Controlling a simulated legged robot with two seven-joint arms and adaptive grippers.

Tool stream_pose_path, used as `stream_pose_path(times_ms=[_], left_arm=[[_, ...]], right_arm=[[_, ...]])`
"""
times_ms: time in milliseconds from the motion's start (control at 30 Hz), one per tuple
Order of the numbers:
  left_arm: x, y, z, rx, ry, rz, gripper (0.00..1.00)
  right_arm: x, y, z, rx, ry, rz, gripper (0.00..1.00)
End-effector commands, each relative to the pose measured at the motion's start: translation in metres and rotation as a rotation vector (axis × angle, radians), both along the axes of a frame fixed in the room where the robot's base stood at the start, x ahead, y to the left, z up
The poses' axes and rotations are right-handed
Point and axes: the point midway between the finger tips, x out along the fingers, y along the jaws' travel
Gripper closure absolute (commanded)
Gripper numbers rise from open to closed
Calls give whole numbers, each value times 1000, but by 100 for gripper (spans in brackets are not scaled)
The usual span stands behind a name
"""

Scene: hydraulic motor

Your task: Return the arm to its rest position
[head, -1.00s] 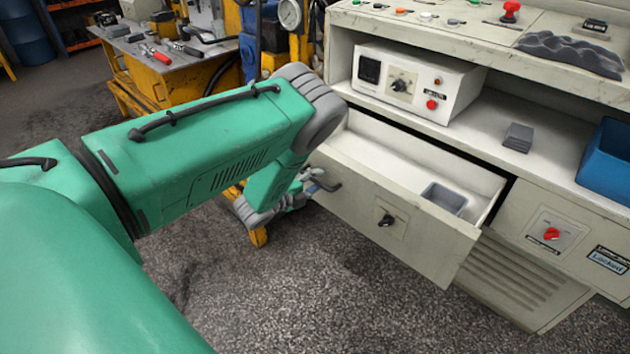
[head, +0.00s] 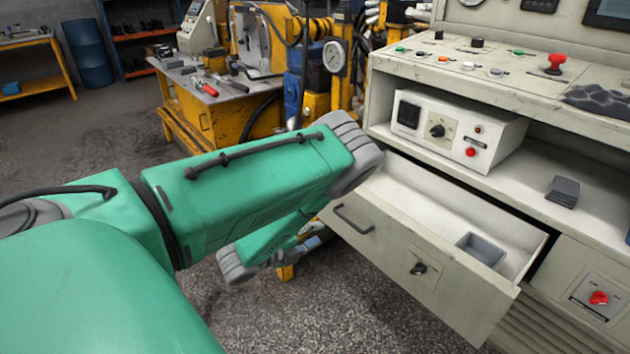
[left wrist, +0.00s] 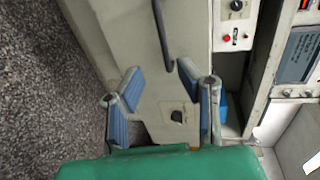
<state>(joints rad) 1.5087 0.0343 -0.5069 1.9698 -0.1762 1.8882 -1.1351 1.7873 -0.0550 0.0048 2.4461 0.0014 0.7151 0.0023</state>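My green left arm crosses the left and middle of the head view. My left gripper (head: 306,243) shows only in part there, behind and below the forearm, left of the drawer. In the left wrist view my left gripper (left wrist: 162,84) has its two blue-padded fingers spread apart with nothing between them. The drawer (head: 405,262) is pulled out. Its dark handle (head: 352,220) stands clear of the gripper in the head view; the handle (left wrist: 163,36) also shows beyond the fingers in the wrist view. My right gripper is not in view.
A grey tray (head: 481,250) lies in the open drawer. The white control bench (head: 440,75) with a control box (head: 455,130) stands at right. A yellow workbench (head: 215,110) with tools is behind my arm. Speckled floor (head: 330,320) is free in front of the drawer.

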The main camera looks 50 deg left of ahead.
Motion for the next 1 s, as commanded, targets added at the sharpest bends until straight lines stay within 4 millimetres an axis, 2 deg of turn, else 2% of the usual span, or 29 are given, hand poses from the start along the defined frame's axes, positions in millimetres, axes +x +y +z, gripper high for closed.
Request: stream_pose_path(times_ms=[467,567,633,667,767,833,900,1000], left_arm=[[0,-1,-1,-7,6,5,69],[-4,-5,-7,-79,67,60,69],[-15,-14,-19,-196,166,150,69],[-22,-19,-25,-260,222,203,69],[-59,-48,-48,-514,444,430,69],[-96,-77,-59,-684,608,610,69],[-136,-105,-63,-817,756,792,69],[-184,-137,-59,-931,913,1009,69]], right_arm=[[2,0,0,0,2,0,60],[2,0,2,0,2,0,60],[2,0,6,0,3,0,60],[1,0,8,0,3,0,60],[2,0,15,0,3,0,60],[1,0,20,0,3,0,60],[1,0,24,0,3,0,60],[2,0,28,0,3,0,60]])
